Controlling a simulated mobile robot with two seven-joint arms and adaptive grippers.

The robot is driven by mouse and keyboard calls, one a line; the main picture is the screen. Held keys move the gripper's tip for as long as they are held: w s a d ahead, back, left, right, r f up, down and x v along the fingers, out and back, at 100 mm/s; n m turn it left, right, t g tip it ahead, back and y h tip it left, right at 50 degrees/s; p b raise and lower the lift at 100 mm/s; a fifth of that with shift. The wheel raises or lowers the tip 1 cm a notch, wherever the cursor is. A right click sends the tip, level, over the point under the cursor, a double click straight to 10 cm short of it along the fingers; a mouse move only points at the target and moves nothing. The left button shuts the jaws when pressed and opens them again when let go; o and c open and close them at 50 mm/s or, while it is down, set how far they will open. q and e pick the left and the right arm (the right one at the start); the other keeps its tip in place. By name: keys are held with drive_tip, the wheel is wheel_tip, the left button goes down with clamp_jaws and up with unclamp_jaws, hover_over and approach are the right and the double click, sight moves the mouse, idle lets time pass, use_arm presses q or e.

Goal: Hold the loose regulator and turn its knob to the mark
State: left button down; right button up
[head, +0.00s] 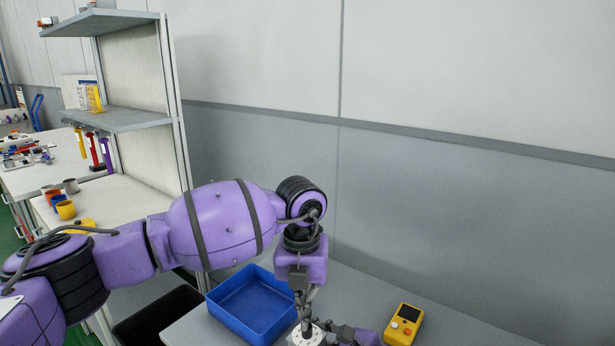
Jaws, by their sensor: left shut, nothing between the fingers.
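A pale, round-topped part (304,337), which looks like the regulator, shows at the bottom edge and is partly cut off by the frame. My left gripper (306,322) points down just above it, shut with nothing between its fingers. Whether its fingertips touch the part cannot be told. Dark finger parts of my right gripper (340,334) reach the pale part from the right; their grip is too small and cropped to read. The knob and its mark cannot be made out.
A blue bin (254,302) stands on the grey table (362,287) beside my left gripper. A yellow handheld device (404,325) lies to the right. A shelf unit (125,121) and a bench with cups (66,209) stand at left. A grey wall runs behind.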

use_arm(q)
drive_tip(key=shift+s+a+f, duration=0.1)
drive_tip(key=shift+s+f, duration=0.2)
drive_tip(key=shift+f, duration=0.25)
drive_tip(key=shift+d, duration=0.7)
drive_tip(key=shift+s+d+r, duration=0.1)
drive_tip(key=shift+d, duration=0.1)
drive_tip(key=shift+d, duration=0.1)
drive_tip(key=shift+d+r, duration=0.1)
drive_tip(key=shift+r, duration=0.1)
drive_tip(key=shift+w+d, duration=0.15)
drive_tip(key=shift+w, duration=0.25)
wheel_tip(320, 180, up, 6)
idle(0.5)
